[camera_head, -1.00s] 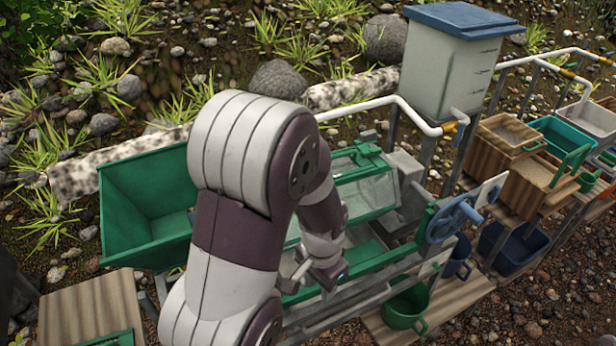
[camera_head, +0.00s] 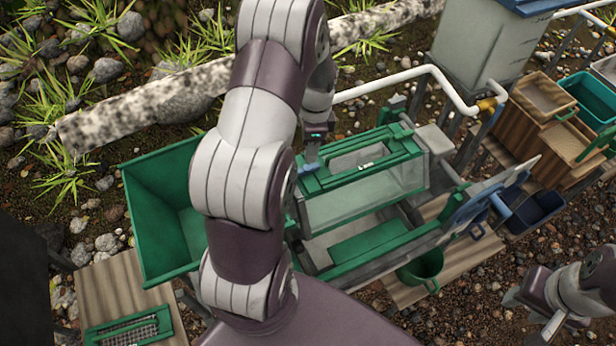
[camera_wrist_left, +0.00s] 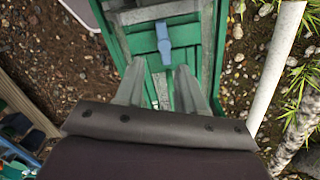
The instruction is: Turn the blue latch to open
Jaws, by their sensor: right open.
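The blue latch (camera_head: 307,168) sits at the left end of the green-framed clear box (camera_head: 365,190) on the highbanker. In the left wrist view the latch (camera_wrist_left: 163,42) is a small blue lever lying lengthwise on a green crossbar, just beyond my fingertips. My left gripper (camera_wrist_left: 160,72) is open, its two grey fingers apart with nothing between them. In the head view my left gripper (camera_head: 313,150) is small and partly hidden at the latch; contact cannot be told. My right gripper (camera_head: 530,312) is open and empty at the lower right, over gravel.
A green hopper (camera_head: 165,210) stands left of my left arm. A white pipe (camera_head: 400,78) runs behind the box to a grey tank (camera_head: 485,45). A blue wheel (camera_head: 475,205) is at the machine's right end. A green bucket (camera_head: 423,268) stands below it.

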